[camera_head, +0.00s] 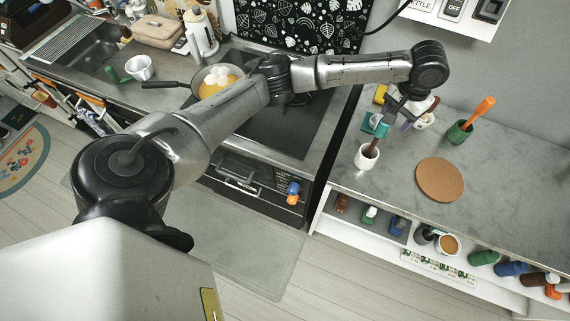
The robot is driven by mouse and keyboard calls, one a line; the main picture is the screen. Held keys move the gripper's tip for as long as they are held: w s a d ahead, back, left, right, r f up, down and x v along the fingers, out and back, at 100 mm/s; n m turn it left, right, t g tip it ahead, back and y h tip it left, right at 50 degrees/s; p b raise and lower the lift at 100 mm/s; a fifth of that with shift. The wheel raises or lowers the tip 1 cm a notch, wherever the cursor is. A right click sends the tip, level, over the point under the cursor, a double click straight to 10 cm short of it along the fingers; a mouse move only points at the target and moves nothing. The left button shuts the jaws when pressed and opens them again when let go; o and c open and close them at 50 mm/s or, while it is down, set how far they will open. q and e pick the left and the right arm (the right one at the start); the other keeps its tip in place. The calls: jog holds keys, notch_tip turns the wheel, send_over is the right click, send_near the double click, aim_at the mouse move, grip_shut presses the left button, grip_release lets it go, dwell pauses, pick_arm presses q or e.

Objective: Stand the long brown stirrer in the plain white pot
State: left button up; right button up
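The long brown stirrer (374,147) stands tilted in the plain white pot (366,159) on the right counter. Its lower end is inside the pot and hidden by the rim; its upper end reaches toward my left gripper. My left gripper (394,118) is just above and to the right of the pot, by the stirrer's upper part. The fingers are small and overlap other things, so I cannot tell whether they are closed on the stirrer. My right gripper is not in view.
A teal item (375,125) and a yellow item (381,94) are close behind the pot. A green pot (459,132) holds an orange-handled tool (479,112). A round cork mat (440,179) lies to the right. The counter's far right is clear. A pan (214,80) sits on the stove.

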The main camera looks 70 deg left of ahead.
pick_arm(q)
jog(key=s+d+f+m+t+h, duration=0.15)
jog(key=s+d+f+m, duration=0.45)
jog(key=s+d+f, duration=1.1)
jog(key=s+a+f+t, duration=0.1)
jog(key=s+a, duration=0.1)
jog(key=s, duration=0.7)
jog(key=s+a+f+t+y, duration=0.1)
jog(key=s+a, duration=0.2)
jog(key=s, duration=0.7)
jog(key=shift+s+f+n, duration=0.2)
jog(key=shift+s+n, duration=0.05)
jog(key=shift+n, duration=0.05)
